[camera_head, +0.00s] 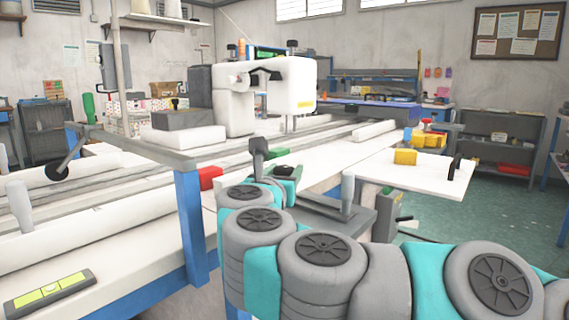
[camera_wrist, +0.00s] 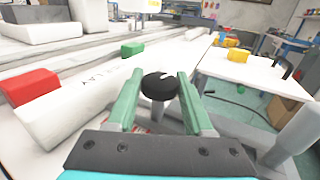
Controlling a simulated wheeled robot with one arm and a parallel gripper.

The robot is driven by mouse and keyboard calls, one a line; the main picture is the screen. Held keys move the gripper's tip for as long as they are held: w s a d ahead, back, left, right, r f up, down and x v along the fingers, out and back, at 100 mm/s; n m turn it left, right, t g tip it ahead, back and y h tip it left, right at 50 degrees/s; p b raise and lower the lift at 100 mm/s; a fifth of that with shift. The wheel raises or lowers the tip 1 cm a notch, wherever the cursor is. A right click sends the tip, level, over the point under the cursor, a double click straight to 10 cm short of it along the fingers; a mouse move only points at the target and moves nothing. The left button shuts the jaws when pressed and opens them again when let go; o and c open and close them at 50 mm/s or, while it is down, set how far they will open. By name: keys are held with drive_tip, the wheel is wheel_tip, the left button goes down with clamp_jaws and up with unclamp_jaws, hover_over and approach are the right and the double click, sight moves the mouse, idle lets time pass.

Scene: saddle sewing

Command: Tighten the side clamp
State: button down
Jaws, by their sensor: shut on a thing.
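My gripper (camera_wrist: 158,76) shows in the wrist view, its two green fingers on either side of a round black knob (camera_wrist: 160,86) with a pale mark on top. I take this knob to be the side clamp's. The fingers are shut on it; the right finger's contact is partly unclear. What lies under the knob is largely hidden by my gripper.
A red block (camera_head: 210,178) lies on the table left of my arm. A white side board (camera_head: 425,178) stands to the right, with a yellow block (camera_head: 405,157) and a black handle (camera_head: 454,168). A white sewing machine (camera_head: 285,85) stands behind. A grey post (camera_wrist: 297,133) rises close right of my gripper.

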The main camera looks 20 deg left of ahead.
drive_tip(key=shift+m+h+p, duration=0.3)
drive_tip(key=shift+m+h, duration=0.1)
drive_tip(key=shift+h, duration=0.3)
drive_tip(key=shift+c, duration=1.4)
unclamp_jaws()
drive_tip(key=shift+s+a, duration=0.15)
drive_tip(key=shift+s, duration=3.75)
